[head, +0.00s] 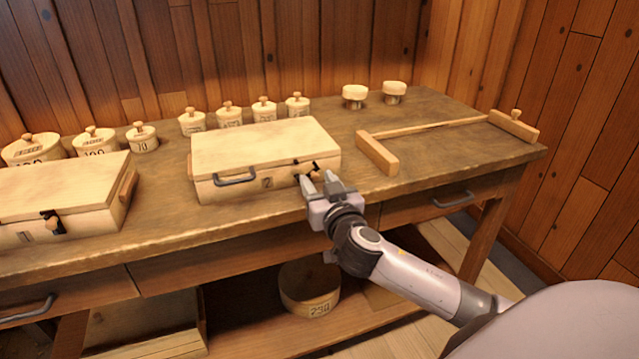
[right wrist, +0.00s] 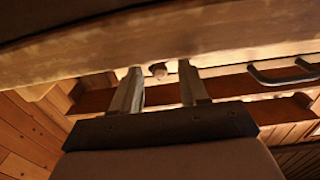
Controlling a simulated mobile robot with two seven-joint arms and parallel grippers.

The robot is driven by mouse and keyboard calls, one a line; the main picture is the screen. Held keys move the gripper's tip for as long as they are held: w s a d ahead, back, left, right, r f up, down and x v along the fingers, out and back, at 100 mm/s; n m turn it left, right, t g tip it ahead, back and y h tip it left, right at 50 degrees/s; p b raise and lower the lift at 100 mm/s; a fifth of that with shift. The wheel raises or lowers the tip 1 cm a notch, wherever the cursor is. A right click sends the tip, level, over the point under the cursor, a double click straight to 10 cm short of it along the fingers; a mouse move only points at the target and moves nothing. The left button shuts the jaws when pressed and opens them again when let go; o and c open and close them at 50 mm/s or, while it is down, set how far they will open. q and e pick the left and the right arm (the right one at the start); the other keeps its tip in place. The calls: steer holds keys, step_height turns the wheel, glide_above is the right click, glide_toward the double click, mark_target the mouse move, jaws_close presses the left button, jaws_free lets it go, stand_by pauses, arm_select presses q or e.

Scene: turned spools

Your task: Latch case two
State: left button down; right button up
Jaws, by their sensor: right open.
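Case two (head: 225,180) is a pale wooden box marked 2, with its lid down, on the workbench in the head view. Its dark latch (head: 311,166) with a small wooden knob is at the right of its front. My right gripper (head: 318,176) is at this latch, open, with its fingertips close to the front face. In the right wrist view, a round wooden knob (right wrist: 158,70) shows between the two spread fingers. I cannot tell whether the fingers touch it or whether the latch is fastened. My left gripper is not in view.
Case one (head: 75,225) stands left on the workbench (head: 170,222). Several lidded, numbered canisters (head: 95,141) line the back. A wooden bar with end blocks (head: 378,154) lies to the right.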

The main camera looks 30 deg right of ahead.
jaws_close()
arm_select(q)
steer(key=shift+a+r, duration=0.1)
